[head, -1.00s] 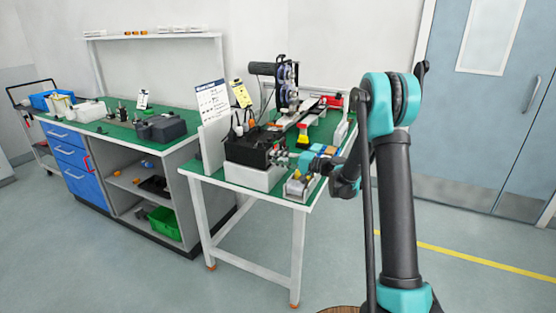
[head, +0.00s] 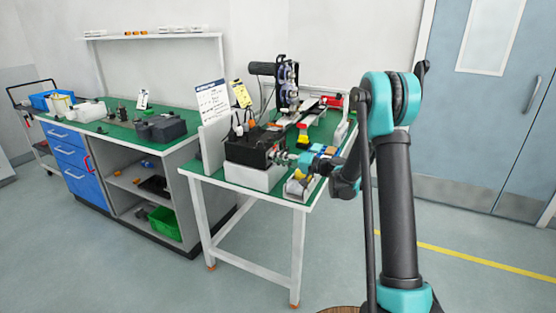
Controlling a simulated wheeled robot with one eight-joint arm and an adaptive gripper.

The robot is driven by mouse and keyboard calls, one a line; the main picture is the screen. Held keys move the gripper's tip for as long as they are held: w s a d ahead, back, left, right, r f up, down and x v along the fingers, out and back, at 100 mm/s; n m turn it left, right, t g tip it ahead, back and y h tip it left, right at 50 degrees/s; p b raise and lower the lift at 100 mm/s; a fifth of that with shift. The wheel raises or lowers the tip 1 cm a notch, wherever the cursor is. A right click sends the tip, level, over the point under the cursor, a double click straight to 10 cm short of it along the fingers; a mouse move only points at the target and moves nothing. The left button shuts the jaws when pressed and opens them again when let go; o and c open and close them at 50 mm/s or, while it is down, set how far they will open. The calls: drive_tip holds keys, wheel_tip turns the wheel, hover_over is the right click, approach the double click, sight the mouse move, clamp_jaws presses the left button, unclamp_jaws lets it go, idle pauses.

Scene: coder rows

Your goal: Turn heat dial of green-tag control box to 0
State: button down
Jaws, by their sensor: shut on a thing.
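A black control box (head: 246,150) stands on a white block (head: 252,177) at the front of the right-hand green-topped table. My gripper (head: 279,158) is at the right side of the box, reaching in from the right. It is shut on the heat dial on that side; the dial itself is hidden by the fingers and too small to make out. The dial's setting and the green tag cannot be read from here.
The green table (head: 316,170) also carries a white sign board (head: 212,104), a yellow card (head: 242,95), a machine with a reel (head: 288,82) and a small tray (head: 299,187). A second workbench (head: 170,152) stands to the left.

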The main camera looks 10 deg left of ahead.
drive_tip(key=c, duration=1.3)
unclamp_jaws()
drive_tip(key=v, duration=1.2)
drive_tip(key=shift+f, duration=0.1)
drive_tip(key=shift+s, duration=0.35)
drive_tip(key=s+d+f+g+h, duration=0.15)
drive_tip(key=s+h, duration=0.25)
drive_tip(key=s, duration=0.4)
drive_tip(key=s+d+f+h, duration=0.2)
drive_tip(key=s+f+h, duration=0.15)
drive_tip(key=s, duration=0.35)
drive_tip(key=s+d+f+h, duration=0.1)
drive_tip(key=s+d+h, duration=0.2)
drive_tip(key=s, duration=0.3)
drive_tip(key=s+d+f+h, duration=0.2)
drive_tip(key=s+d, duration=0.4)
drive_tip(key=s+d+f+h, duration=0.2)
drive_tip(key=s+d+h, duration=0.1)
drive_tip(key=s+d, duration=0.2)
drive_tip(key=shift+s+f+m+g+h, duration=0.25)
drive_tip(key=shift+s+m+h, duration=0.15)
drive_tip(key=shift+s, duration=0.2)
